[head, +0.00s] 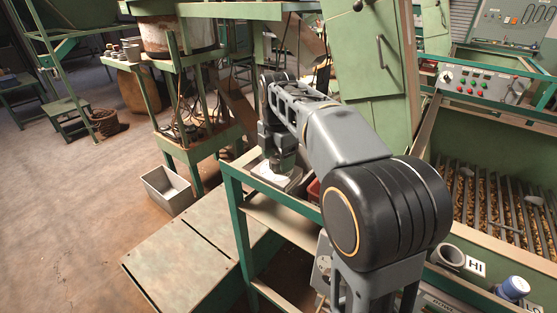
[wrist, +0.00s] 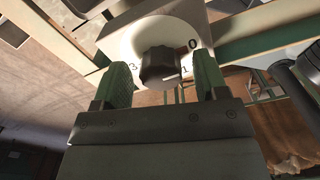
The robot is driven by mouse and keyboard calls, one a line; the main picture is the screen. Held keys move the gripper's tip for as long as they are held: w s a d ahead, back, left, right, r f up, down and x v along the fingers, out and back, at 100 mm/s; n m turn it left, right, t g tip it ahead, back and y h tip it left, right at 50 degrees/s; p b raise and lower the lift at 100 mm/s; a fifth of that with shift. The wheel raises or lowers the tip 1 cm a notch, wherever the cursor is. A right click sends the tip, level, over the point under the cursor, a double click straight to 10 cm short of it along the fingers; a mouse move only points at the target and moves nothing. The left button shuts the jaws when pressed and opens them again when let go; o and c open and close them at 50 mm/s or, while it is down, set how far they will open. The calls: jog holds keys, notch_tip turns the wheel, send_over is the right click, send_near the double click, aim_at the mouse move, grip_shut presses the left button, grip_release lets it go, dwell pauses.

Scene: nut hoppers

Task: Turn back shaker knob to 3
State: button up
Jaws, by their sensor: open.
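The shaker knob (wrist: 159,63) is dark and ridged, on a round white dial (wrist: 128,48) in the wrist view. The numerals 0, 1 and 3 show on the dial; a 2 is not visible. A pale mark at the knob's lower right points near the 1. My gripper (wrist: 162,72) is open, with one green finger on each side of the knob. I cannot tell whether either finger touches it. In the head view my gripper (head: 283,160) points down over a pale plate (head: 275,178) on the green frame, and the knob is hidden.
A green post and rail frame (head: 238,210) stands below my arm. A grey bin (head: 167,188) sits on the floor to its left. A nut hopper with bars (head: 490,200) and a control panel (head: 480,85) are at the right. Open floor lies at the left.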

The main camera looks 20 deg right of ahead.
jog(key=shift+f, duration=0.35)
jog(key=c, duration=0.9)
jog(key=shift+c, duration=0.2)
